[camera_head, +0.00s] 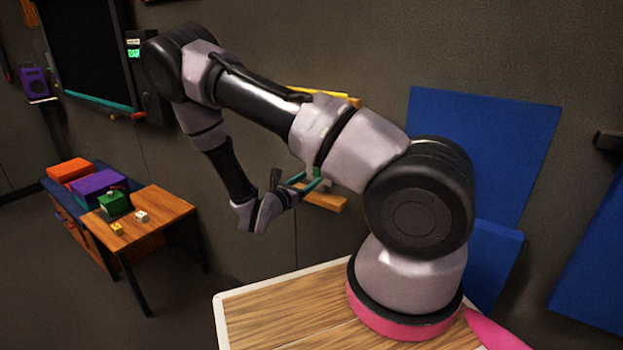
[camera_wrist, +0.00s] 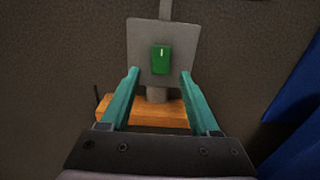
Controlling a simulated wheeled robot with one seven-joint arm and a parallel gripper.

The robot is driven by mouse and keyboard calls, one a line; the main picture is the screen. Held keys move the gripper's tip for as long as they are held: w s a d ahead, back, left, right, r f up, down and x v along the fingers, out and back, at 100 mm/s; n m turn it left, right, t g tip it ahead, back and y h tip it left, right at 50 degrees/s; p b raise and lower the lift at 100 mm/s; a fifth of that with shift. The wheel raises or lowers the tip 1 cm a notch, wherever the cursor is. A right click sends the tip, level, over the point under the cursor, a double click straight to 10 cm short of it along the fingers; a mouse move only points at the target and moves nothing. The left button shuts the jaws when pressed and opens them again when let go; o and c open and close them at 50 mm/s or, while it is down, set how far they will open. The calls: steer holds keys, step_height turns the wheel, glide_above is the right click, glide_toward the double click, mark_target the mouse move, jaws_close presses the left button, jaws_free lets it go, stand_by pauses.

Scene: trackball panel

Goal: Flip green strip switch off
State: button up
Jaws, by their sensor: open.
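The green switch (camera_wrist: 161,60) sits on a grey plate (camera_wrist: 138,45) on the dark wall in the wrist view. It carries a small pale mark near its top. My gripper (camera_wrist: 158,72) is open, with its two teal fingers apart, one to each side below the switch. The switch lies between and a little beyond the fingertips, and nothing is held. In the head view my gripper (camera_head: 312,180) reaches toward the wall behind my arm. The switch cannot be made out there.
A wooden ledge (camera_wrist: 150,113) juts from the wall below the plate. Blue panels (camera_head: 485,125) stand at the right. A wooden table (camera_head: 150,215) at the left bears a green box (camera_head: 114,204) and small blocks. A dark screen (camera_head: 85,45) hangs on the wall.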

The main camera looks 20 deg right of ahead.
steer(key=shift+x, duration=1)
jaws_close()
